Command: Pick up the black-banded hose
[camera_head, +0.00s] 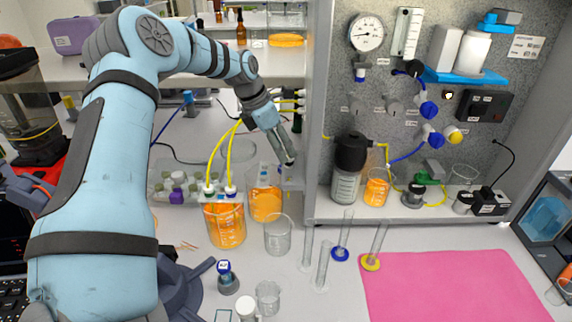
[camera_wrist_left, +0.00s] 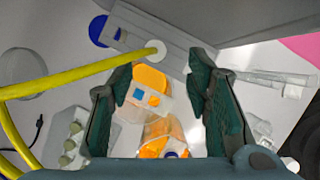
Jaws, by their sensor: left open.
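Two yellow hoses (camera_head: 229,156) rise from the capped orange beaker (camera_head: 226,226) and bend up behind my left wrist. I cannot make out a black band on either one. Short yellow lengths (camera_head: 290,101) also show at the rig's side wall, right of the wrist. My left gripper (camera_head: 291,156) is open, pointing down near the rig's left edge, above and right of the beaker. In the left wrist view a yellow hose (camera_wrist_left: 70,80) runs from the left edge toward a white round part (camera_wrist_left: 155,48), beyond the open, empty jaws (camera_wrist_left: 165,80). My right gripper is not in view.
A second orange beaker (camera_head: 265,203) stands under the left gripper, with an empty beaker (camera_head: 278,236) in front. Glass cylinders (camera_head: 322,266) stand near the pink mat (camera_head: 450,287). The rig's grey left wall (camera_head: 318,120) is close to the gripper.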

